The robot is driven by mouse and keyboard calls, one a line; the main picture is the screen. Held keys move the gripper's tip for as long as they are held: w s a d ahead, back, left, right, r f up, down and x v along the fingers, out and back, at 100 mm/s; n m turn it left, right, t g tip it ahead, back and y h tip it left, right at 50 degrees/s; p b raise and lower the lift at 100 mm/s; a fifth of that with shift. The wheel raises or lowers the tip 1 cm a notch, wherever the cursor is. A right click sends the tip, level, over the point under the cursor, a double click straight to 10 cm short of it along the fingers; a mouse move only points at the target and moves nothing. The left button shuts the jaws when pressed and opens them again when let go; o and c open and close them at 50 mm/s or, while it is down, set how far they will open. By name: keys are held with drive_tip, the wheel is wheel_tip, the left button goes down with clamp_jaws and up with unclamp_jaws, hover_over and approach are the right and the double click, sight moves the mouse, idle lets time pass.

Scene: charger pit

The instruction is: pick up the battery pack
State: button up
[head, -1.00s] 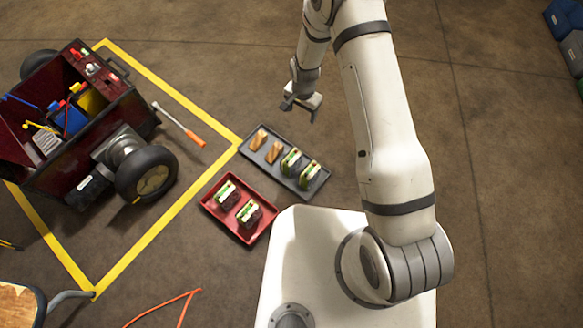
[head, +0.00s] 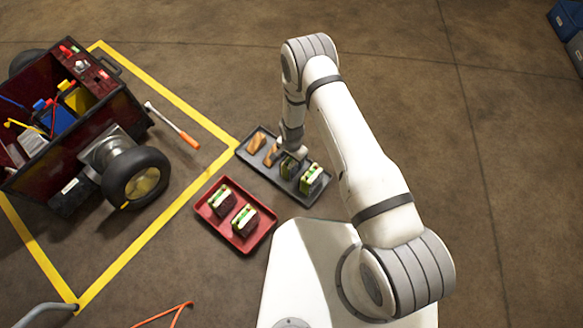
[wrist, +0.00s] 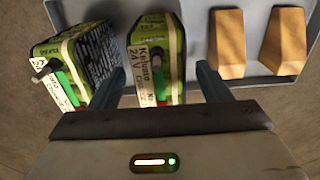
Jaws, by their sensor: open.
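A battery pack (wrist: 155,45) with a green and white label stands on the dark grey tray (head: 270,179). In the wrist view it lies between the two fingers of my open gripper (wrist: 160,80), with a gap on each side. A second, similar battery pack (wrist: 78,62) is just left of the left finger and looks tilted in that view. In the head view my gripper (head: 291,156) is low over the tray and partly hides the first pack (head: 289,168). The second pack (head: 312,180) stands to its right.
Two tan blocks (head: 257,142) are on the same tray, right of the fingers in the wrist view (wrist: 229,45). A red tray (head: 257,239) with two more packs is nearby. A wheeled dark red machine (head: 97,127) and an orange-handled tool (head: 189,141) are to the left.

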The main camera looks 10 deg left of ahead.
drive_tip(key=shift+f, duration=0.9)
drive_tip(key=shift+r, duration=0.1)
clamp_jaws()
